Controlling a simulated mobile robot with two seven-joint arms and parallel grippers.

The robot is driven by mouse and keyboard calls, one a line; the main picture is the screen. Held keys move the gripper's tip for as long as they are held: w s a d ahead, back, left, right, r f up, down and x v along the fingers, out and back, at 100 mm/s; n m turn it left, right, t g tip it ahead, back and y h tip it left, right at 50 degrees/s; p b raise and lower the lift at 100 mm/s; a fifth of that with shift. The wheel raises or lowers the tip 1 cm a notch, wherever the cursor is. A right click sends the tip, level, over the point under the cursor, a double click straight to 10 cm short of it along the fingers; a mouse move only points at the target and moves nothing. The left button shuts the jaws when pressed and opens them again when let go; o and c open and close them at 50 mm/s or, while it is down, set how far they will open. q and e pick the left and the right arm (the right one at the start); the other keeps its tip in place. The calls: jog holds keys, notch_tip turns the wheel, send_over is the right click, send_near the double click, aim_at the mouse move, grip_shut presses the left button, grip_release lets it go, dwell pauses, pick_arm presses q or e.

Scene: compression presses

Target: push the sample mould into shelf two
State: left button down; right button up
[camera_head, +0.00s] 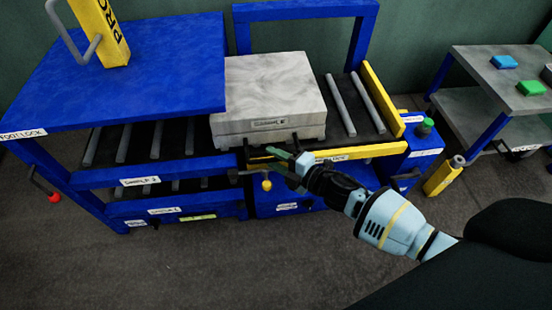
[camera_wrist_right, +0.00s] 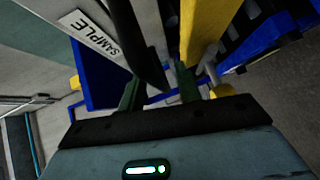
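The sample mould (camera_head: 272,88) is a grey slab with a SAMPLE label on its front face. It lies flat on the roller table, against the right side of the blue shelf unit. Its SAMPLE label (camera_wrist_right: 92,36) also shows in the wrist view. The shelf labelled SAMPLE 2 (camera_head: 141,181) is the upper roller shelf, left of the mould. My right gripper (camera_head: 270,154) is just in front of the mould's lower front edge. My left gripper is not in view.
Bare rollers (camera_head: 340,104) and a yellow guide rail (camera_head: 384,98) lie right of the mould. A lower shelf label (camera_head: 164,211) sits under the SAMPLE 2 label. A green button (camera_head: 425,126) is at the table's right end. A side table (camera_head: 500,76) holds small blocks.

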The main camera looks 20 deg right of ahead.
aim_at(261, 163)
grip_shut()
jog(key=a, duration=0.2)
jog(key=w+a, duration=0.1)
jog(key=a, duration=0.1)
jog(key=shift+a+r, duration=0.1)
jog(key=shift+a, duration=0.15)
jog(key=shift+w+a, duration=0.15)
jog(key=shift+a, duration=0.1)
grip_release()
jog(key=shift+d, duration=0.35)
jog(key=shift+p+v, duration=1.15)
jog(key=shift+v, duration=2.8)
